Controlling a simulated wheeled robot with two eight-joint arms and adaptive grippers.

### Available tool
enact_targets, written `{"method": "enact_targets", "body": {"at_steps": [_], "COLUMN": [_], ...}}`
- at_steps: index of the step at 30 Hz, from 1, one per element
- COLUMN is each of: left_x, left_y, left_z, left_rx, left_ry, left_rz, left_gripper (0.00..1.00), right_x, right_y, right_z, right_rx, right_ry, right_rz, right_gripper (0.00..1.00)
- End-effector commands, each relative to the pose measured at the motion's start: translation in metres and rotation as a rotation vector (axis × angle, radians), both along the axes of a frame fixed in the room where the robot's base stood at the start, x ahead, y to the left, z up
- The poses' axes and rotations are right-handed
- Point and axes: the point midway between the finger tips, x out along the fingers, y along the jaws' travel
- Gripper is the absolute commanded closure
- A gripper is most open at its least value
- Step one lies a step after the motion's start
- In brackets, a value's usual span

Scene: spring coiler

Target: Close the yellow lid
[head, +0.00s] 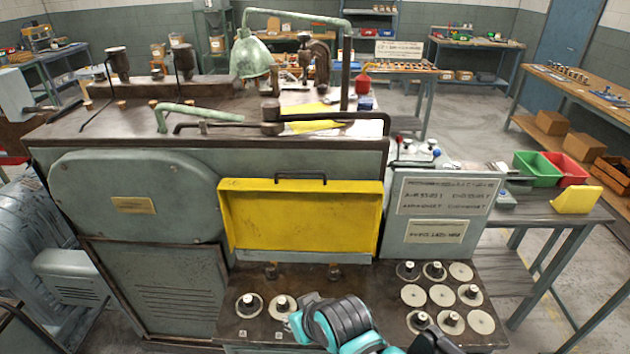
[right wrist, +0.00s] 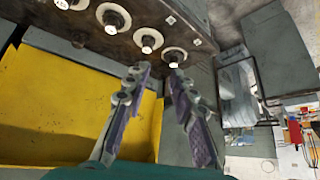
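The yellow lid (head: 305,215) is a wide shallow panel with raised rims. It stands upright at the front of the machine, its hollow side facing me, with a dark handle (head: 300,177) at its top edge. It also fills the left of the right wrist view (right wrist: 60,105). My right gripper (right wrist: 155,76) is open, its two purple-padded fingers apart with nothing seen between them. It is in front of the lid, near a row of round knobs (right wrist: 148,39). My right arm covers part of the front ledge in the head view. My left gripper is not in view.
The front ledge (head: 370,330) below the lid carries several round discs and knobs. A grey box with printed labels (head: 440,205) stands right of the lid. A dark bar and green lever (head: 205,113) lie on the machine top. A side table (head: 560,225) stands right.

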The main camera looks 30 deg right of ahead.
Motion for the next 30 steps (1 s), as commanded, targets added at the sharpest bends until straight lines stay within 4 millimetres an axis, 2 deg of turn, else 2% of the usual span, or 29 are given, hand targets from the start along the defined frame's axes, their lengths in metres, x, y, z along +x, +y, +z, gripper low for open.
{"method": "enact_targets", "body": {"at_steps": [1, 2, 5, 8, 11, 14, 15, 18, 22, 24, 26, 30], "left_x": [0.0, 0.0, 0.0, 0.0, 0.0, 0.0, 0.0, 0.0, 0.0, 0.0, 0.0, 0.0], "left_y": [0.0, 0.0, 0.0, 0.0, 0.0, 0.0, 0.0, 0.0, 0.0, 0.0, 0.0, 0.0], "left_z": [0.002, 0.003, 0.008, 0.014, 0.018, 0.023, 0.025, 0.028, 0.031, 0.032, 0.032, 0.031], "left_rx": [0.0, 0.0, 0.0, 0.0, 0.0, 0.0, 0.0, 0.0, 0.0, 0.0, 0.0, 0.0], "left_ry": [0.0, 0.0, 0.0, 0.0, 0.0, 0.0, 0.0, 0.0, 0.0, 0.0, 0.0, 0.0], "left_rz": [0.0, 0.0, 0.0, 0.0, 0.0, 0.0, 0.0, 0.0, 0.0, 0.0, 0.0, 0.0], "left_gripper": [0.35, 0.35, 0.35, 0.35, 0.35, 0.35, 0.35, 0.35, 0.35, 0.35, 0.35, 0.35], "right_x": [0.008, 0.013, 0.04, 0.075, 0.108, 0.133, 0.139, 0.144, 0.136, 0.13, 0.127, 0.134], "right_y": [-0.002, -0.002, -0.006, -0.021, -0.049, -0.093, -0.114, -0.165, -0.217, -0.234, -0.242, -0.245], "right_z": [0.003, 0.004, 0.011, 0.026, 0.047, 0.074, 0.084, 0.109, 0.132, 0.139, 0.143, 0.147], "right_rx": [0.049, 0.092, 0.287, 0.516, 0.741, 0.952, 1.027, 1.186, 1.318, 1.356, 1.376, 1.391], "right_ry": [0.002, 0.002, -0.012, -0.065, -0.157, -0.286, -0.347, -0.496, -0.656, -0.711, -0.741, -0.758], "right_rz": [-0.031, -0.054, -0.144, -0.242, -0.326, -0.392, -0.412, -0.446, -0.462, -0.463, -0.462, -0.458], "right_gripper": [0.94, 1.0, 1.0, 1.0, 1.0, 1.0, 1.0, 1.0, 1.0, 1.0, 1.0, 1.0]}}
